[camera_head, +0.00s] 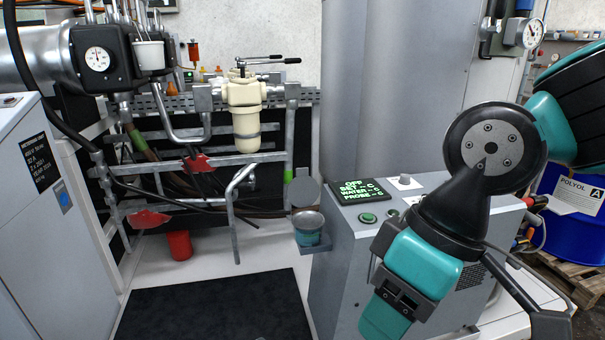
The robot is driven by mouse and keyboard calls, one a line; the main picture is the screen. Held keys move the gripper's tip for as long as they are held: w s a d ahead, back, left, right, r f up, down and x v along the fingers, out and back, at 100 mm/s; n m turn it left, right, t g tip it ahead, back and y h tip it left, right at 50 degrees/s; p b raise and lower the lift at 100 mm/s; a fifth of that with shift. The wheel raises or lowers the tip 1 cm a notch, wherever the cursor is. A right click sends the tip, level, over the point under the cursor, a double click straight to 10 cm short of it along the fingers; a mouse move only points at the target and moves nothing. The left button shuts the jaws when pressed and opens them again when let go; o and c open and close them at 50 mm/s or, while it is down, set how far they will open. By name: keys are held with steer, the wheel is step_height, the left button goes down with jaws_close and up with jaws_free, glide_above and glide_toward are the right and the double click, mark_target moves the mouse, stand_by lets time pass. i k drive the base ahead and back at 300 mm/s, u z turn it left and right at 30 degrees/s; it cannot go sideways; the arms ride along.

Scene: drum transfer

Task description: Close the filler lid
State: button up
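The filler (308,222) is a small round metal cup with a teal lower part, mounted at the left side of the grey cabinet. What looks like its lid (303,191) is a grey disc standing up behind the cup's rim, so the filler appears open. My arm comes in from the right and bends down in front of the cabinet, to the right of the filler and apart from it. My gripper's fingertips do not show, so its opening cannot be seen.
Pipes and a cream filter housing (244,108) stand behind. A red cup (180,245) and a black mat (215,310) lie left. A blue drum (561,225) stands right.

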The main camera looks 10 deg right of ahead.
mark_target(304, 191)
steer(key=k, duration=0.6)
steer(key=u, duration=0.5)
steer(key=i, duration=1.7)
steer(key=z, duration=0.5)
